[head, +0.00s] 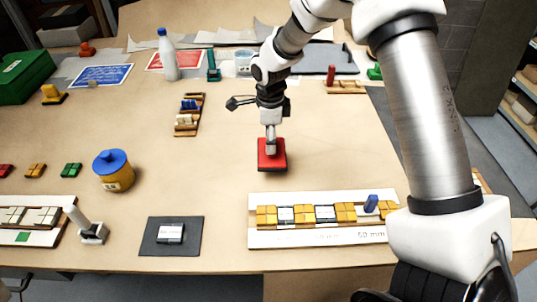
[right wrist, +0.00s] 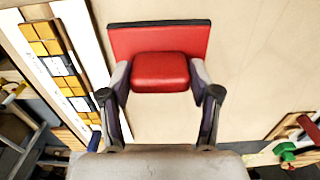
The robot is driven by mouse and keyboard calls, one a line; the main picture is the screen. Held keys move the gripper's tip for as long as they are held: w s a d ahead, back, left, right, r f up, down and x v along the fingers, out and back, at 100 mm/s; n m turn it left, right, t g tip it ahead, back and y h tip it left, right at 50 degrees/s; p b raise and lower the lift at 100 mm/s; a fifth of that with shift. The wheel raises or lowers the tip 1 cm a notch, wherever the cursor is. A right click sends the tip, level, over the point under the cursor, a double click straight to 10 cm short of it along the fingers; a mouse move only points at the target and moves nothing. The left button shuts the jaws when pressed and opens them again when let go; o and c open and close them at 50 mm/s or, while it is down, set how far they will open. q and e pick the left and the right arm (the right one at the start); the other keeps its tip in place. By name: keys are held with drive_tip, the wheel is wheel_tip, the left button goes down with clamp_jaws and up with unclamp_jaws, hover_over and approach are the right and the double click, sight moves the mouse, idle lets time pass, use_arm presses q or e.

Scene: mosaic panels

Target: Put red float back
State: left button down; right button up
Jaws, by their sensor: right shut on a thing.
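The red float (head: 266,161) is a flat red plate with a dark edge and a raised red grip block on its back. It is near the middle of the table in the head view, and I cannot tell whether it touches the tabletop. My right gripper (head: 271,145) is above it, shut on the grip block. In the right wrist view the float's plate (right wrist: 160,38) lies beyond the two fingers, with the grip block between them. The right gripper (right wrist: 160,78) hides part of the float in the head view. My left gripper is in neither view.
A white panel (head: 290,239) with yellow and grey tiles lies in front of the float. A blue-lidded yellow jar (head: 113,172) stands left. A tile rack (head: 181,131) is left of my arm. A dark mat (head: 155,248) lies at the front edge. The tabletop around the float is clear.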

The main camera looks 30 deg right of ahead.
drive_tip(key=f, duration=0.3)
drive_tip(key=f+p, duration=0.1)
drive_tip(key=f, duration=0.1)
drive_tip(key=shift+w+a+f, duration=0.15)
drive_tip(key=shift+w, duration=0.15)
drive_tip(key=shift+f, duration=0.1)
drive_tip(key=o, duration=1)
drive_tip(key=shift+f, duration=0.1)
drive_tip(key=shift+r, duration=0.4)
wheel_tip(320, 180, up, 11)
drive_tip(key=b, duration=0.2)
drive_tip(key=shift+b, duration=0.4)
drive_tip(key=shift+r, duration=0.25)
